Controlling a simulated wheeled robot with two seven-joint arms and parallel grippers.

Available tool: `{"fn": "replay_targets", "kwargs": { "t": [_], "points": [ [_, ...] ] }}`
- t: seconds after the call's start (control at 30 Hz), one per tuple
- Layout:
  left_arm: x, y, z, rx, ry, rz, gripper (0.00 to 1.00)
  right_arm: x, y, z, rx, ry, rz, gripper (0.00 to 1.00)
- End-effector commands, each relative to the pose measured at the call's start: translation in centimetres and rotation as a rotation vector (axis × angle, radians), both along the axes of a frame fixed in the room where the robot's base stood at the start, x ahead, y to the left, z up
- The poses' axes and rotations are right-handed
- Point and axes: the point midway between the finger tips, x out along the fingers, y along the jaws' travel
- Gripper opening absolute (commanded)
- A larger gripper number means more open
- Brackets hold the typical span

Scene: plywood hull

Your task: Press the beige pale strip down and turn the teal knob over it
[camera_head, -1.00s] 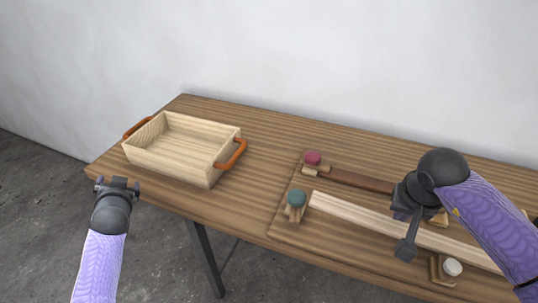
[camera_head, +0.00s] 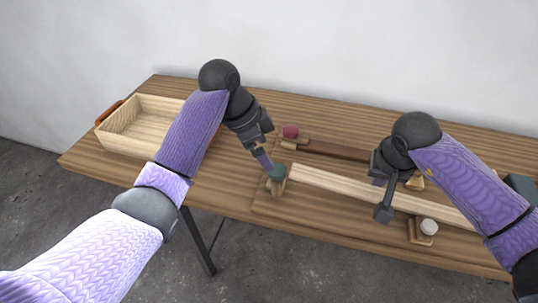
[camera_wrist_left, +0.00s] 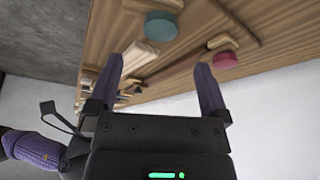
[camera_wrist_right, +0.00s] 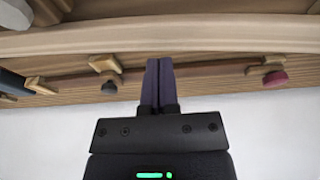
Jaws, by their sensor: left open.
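The beige pale strip (camera_head: 340,184) lies along the board on the table, its left end beside the teal knob (camera_head: 278,172) on its wooden piece. My left gripper (camera_head: 263,160) is open just above and behind the teal knob, apart from it as far as I can tell. The left wrist view shows the teal knob (camera_wrist_left: 161,26) ahead of the open fingers and the strip's end (camera_wrist_left: 140,55) between them. My right gripper (camera_head: 379,181) is shut over the middle of the strip. In the right wrist view its closed fingers (camera_wrist_right: 158,62) point at the strip (camera_wrist_right: 200,38); contact is unclear.
A dark brown strip (camera_head: 335,150) with a red knob (camera_head: 290,131) lies behind the pale strip. A white knob (camera_head: 429,227) stands in front of it. A wooden tray (camera_head: 120,147) with orange handles stands at the left, partly hidden by my left arm.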

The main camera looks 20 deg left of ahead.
Motion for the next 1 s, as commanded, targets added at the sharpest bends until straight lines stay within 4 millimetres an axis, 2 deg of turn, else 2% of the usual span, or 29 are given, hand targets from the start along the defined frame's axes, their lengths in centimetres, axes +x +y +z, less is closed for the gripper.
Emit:
{"fn": "replay_targets", "kwargs": {
  "t": [0.1, 0.3, 0.43, 0.67, 1.0],
  "points": [
    [0.4, -1.1, -2.8, -0.003, 0.005, 0.001, 1.00, 0.0, 0.0, 0.0, 0.000, 0.000, 0.000, 0.00],
    [1.1, -2.2, -6.0, -0.001, 0.001, 0.003, 1.00, 0.0, 0.0, 0.0, 0.000, 0.000, 0.000, 0.00],
    [1.2, -2.5, -6.8, 0.000, -0.001, 0.004, 1.00, 0.0, 0.0, 0.0, 0.000, 0.000, 0.000, 0.00],
    [1.3, -2.5, -6.8, 0.000, -0.002, 0.004, 1.00, 0.0, 0.0, 0.0, 0.000, 0.000, 0.000, 0.00],
    [1.3, -2.4, -6.8, 0.000, -0.002, 0.004, 0.28, 0.0, 0.0, 0.0, 0.000, 0.000, 0.000, 0.00]
  ]
}}
